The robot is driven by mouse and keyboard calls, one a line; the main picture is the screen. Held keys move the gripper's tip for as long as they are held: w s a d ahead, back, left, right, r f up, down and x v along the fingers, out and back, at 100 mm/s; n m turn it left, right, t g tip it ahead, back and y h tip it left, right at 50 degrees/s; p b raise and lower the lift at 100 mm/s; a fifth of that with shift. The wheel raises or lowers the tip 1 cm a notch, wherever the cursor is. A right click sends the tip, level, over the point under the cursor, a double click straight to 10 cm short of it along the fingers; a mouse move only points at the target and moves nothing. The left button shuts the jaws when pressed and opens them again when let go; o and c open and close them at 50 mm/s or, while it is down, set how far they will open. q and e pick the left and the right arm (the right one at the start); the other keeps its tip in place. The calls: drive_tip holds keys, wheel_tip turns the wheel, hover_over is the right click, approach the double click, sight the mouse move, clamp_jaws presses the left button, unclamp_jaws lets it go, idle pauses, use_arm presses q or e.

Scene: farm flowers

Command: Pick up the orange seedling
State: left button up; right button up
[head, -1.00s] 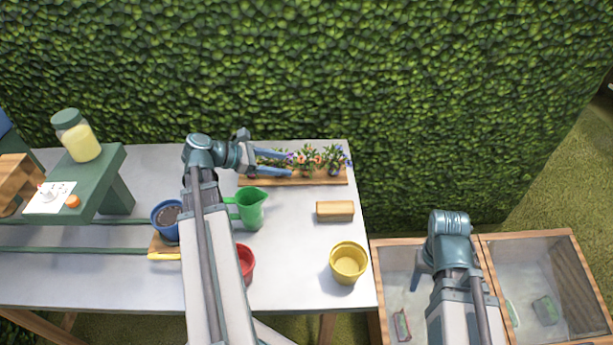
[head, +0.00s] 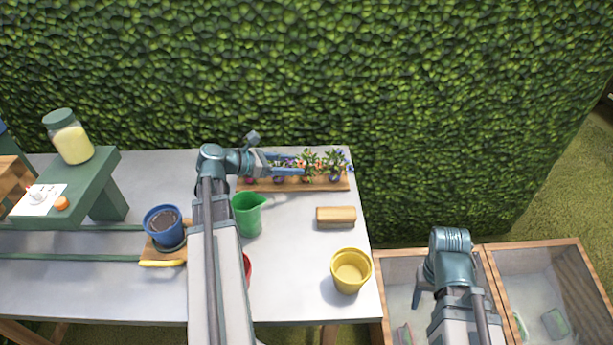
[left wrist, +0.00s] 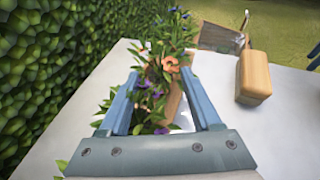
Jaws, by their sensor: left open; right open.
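The orange seedling shows an orange bloom (left wrist: 171,64) among green leaves in the left wrist view, just past my left fingertips and roughly in line with the gap. In the head view the orange seedling (head: 309,163) stands in a row of seedlings on a wooden tray (head: 225,186). My left gripper (head: 303,165) is open and level over the row, pointing right; it also shows in the left wrist view (left wrist: 161,74). Purple-flowered leaves (left wrist: 150,96) lie between its fingers. The seedling's pot is hard to make out. My right gripper (head: 417,297) is open and empty, over the wooden-framed bin.
A red pot is mostly behind my left arm. A hedge (head: 300,70) rises behind the table.

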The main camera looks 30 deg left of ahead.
sight(307, 162)
use_arm(q)
drive_tip(key=shift+w+d+f, duration=0.1)
drive_tip(key=shift+w+d, duration=0.05)
drive_tip(key=shift+w, duration=0.05)
drive_tip(key=b+x, duration=0.1)
drive_tip(key=x, duration=0.3)
drive_tip(key=shift+w+b, duration=0.1)
drive_tip(key=shift+b, duration=0.2)
drive_tip(key=shift+w+d, duration=0.3)
drive_tip(key=shift+w, duration=0.05)
clamp_jaws()
